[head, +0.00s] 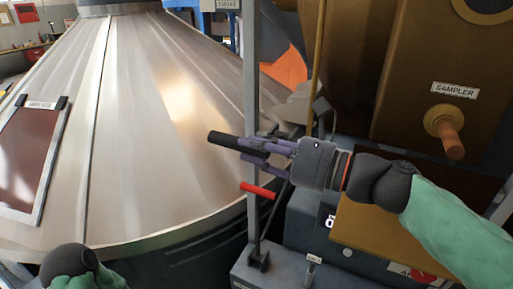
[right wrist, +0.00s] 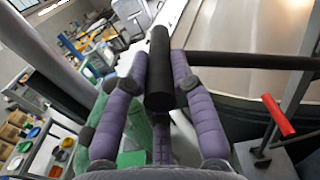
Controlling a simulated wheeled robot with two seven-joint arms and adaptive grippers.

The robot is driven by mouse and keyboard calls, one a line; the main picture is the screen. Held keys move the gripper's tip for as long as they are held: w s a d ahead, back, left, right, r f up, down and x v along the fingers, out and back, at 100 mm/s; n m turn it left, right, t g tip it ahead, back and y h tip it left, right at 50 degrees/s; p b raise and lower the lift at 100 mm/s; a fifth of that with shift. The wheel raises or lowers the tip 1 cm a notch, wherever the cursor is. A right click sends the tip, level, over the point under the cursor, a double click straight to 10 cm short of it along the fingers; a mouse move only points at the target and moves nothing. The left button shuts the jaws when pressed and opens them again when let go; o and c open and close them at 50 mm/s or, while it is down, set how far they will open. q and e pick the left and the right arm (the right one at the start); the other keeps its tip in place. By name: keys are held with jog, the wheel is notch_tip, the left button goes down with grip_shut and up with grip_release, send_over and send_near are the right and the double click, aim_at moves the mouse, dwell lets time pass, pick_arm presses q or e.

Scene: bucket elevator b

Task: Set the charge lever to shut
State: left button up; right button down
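A black cylindrical handle (head: 223,139) sticks out to the left from my right gripper (head: 262,152) in the head view. In the right wrist view the black handle (right wrist: 160,75) lies between the two purple fingers, which appear closed against its sides. No label naming the charge lever can be read, so I cannot confirm that this handle is it. A separate red handle (head: 258,190) sits just below the gripper; it also shows in the right wrist view (right wrist: 277,115). My left gripper is out of view; only a dark part of my left arm shows at lower left.
A large metal cone (head: 165,110) fills the left. A grey upright post (head: 251,80) stands beside the gripper. The brown sampler housing (head: 425,60), with its orange-brown knob (head: 449,138), is at right. Grey boxes stand below.

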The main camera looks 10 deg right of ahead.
jog(key=shift+w+d+r+m+p, duration=0.15)
jog(key=shift+r+m+p, duration=0.15)
jog(key=shift+r+p, duration=0.35)
jog(key=w+d+r+m+p, duration=0.3)
jog(key=w+d+r+p, duration=0.3)
jog(key=w+r+p, duration=0.2)
jog(key=shift+w+r+m+p, duration=0.15)
jog(key=shift+r+m+p, duration=0.15)
jog(key=shift+r+p, duration=1.5)
jog(key=shift+f+p, duration=0.5)
jog(key=shift+f, duration=0.05)
